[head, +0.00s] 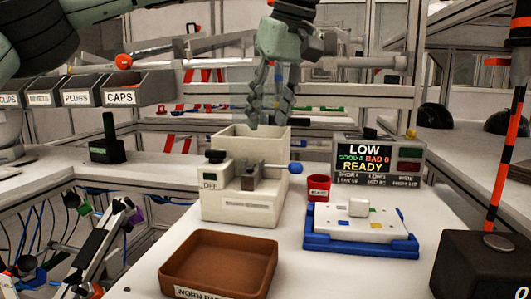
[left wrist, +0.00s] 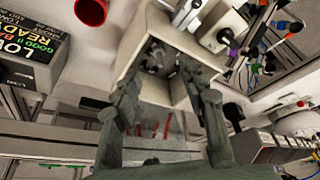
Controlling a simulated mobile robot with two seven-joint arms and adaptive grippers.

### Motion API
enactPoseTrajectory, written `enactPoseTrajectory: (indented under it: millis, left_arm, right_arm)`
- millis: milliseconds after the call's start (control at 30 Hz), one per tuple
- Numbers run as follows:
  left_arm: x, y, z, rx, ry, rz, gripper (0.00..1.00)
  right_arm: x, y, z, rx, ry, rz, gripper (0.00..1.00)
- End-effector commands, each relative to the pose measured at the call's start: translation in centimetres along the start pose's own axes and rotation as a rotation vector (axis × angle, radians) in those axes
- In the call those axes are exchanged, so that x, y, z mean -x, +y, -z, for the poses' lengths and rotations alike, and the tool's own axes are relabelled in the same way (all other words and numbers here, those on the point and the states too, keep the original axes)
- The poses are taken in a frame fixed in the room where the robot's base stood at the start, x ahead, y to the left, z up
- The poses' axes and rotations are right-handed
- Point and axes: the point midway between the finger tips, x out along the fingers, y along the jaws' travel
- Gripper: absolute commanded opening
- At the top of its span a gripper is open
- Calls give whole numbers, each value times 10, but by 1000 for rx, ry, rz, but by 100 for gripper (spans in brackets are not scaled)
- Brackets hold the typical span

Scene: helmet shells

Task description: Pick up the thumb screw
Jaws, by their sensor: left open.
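My left gripper (head: 270,115) hangs fingers down over an open cream bin (head: 281,142), behind the white fixture. Its fingers are open and apart, with nothing between them. In the left wrist view the gripper (left wrist: 160,82) points into the bin (left wrist: 123,60). Small dark-grey parts (left wrist: 156,56) lie inside it, between and beyond the fingertips. The thumb screw may be among these parts, but they are too small and dark to tell. In the head view the bin's inside is hidden. My right gripper is not in view.
A white fixture (head: 238,208) with a blue-knobbed lever stands in front of the bin. Nearby are a brown tray (head: 190,287), a red cup (head: 318,187), a blue-based board (head: 360,243) and a display box (head: 378,160). A labelled bin rack (head: 90,90) is at left.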

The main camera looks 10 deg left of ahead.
Motion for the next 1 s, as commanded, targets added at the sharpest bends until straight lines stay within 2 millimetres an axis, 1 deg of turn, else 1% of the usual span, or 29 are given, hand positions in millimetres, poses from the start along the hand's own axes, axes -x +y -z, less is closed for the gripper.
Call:
enactPoseTrajectory:
  millis: [67,300,433,600,700,933,1000]
  left_arm:
    - [-3,0,1,1,3,1,43]
    - [-27,-1,1,1,2,2,43]
    - [-38,-1,1,2,2,1,43]
    - [-64,-1,1,2,2,2,43]
    - [-76,-1,0,1,2,1,43]
    - [-78,0,0,1,2,0,43]
    - [-78,0,0,1,2,0,34]
  right_arm:
    - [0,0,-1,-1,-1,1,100]
    - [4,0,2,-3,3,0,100]
    - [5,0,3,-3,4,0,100]
    - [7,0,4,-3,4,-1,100]
    - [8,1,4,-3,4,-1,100]
    - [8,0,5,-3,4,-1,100]
    - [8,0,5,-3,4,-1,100]
